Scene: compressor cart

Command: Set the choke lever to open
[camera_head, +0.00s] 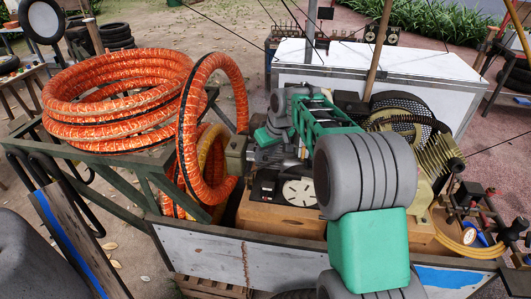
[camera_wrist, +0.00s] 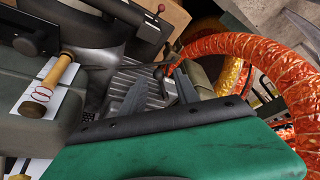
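My gripper (camera_wrist: 160,90) shows in the wrist view with its two grey fingers apart and nothing between them. The fingers point at a ribbed grey metal part of the engine (camera_wrist: 155,75). A small red knob on a thin dark stem (camera_wrist: 161,8) stands beyond the fingertips at the top. In the head view my gripper (camera_head: 275,158) is over the engine area, partly hidden by my arm.
Orange ribbed hose (camera_head: 120,95) lies coiled at the left, and one loop stands close beside my gripper. The cart's grey side board (camera_head: 200,250) runs along the front. A finned compressor (camera_head: 440,155) and a belt wheel guard (camera_head: 400,105) stand at the right.

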